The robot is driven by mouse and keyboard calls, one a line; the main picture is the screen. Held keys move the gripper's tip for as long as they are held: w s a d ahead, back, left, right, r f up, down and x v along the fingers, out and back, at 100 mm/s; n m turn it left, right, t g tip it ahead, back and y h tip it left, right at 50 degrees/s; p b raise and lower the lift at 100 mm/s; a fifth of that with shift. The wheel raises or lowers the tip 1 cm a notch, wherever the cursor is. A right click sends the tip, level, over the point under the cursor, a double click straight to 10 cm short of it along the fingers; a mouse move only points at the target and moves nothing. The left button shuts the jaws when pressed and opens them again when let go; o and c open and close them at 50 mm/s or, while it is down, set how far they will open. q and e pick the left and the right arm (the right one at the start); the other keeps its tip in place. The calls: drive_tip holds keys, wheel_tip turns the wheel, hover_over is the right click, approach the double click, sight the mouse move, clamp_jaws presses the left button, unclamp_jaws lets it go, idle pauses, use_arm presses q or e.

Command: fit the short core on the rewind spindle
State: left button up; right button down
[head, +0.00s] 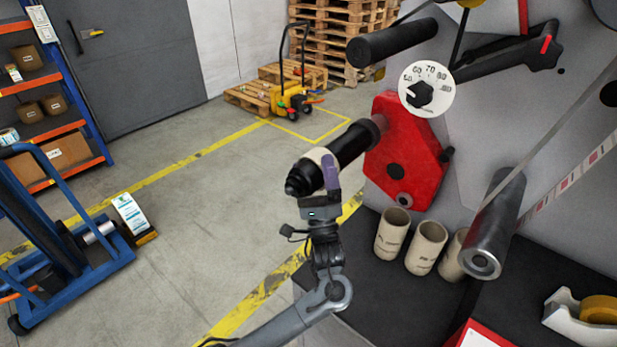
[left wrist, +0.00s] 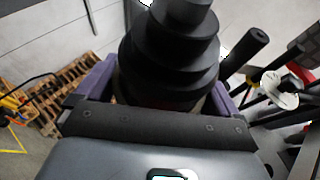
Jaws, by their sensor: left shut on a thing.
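The rewind spindle (head: 350,146) is a black shaft that sticks out from the red housing (head: 396,150) towards the lower left and ends in a stepped black nose. The nose fills the upper middle of the left wrist view (left wrist: 172,58). My left gripper (head: 326,170), with purple fingers, is shut on a short beige core (head: 317,155) near the spindle's free end. The core appears to be around the spindle, with the nose sticking out in front. Its edge shows only as pale slivers between the fingers in the left wrist view. My right gripper is not in view.
Three cardboard cores (head: 392,233) stand on the black bench top (head: 372,290), below the spindle. A steel roller (head: 495,225) and a dial (head: 425,92) are to the right. A tape dispenser (head: 572,318) is at the lower right. Floor is open on the left, beyond a blue cart (head: 50,235).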

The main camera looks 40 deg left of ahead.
use_arm(q)
drive_tip(key=shift+w+d+f+b, duration=0.1)
drive_tip(key=shift+w+b, duration=0.75)
drive_tip(key=shift+w, duration=0.55)
drive_tip(key=shift+w+d+b, duration=0.1)
drive_tip(key=shift+w+b, duration=0.75)
drive_tip(key=shift+w, duration=0.5)
drive_tip(key=shift+w+b, duration=1.6)
drive_tip(key=shift+w, duration=0.15)
drive_tip(key=w+b, duration=0.4)
drive_tip(key=b, duration=0.1)
drive_tip(key=shift+d, duration=0.15)
drive_tip(key=shift+w+b, duration=0.75)
drive_tip(key=shift+b, duration=0.55)
drive_tip(key=shift+w+b, duration=0.2)
drive_tip(key=shift+b, duration=0.1)
drive_tip(key=o, duration=0.7)
drive_tip(key=shift+d, duration=0.1)
drive_tip(key=shift+c, duration=0.2)
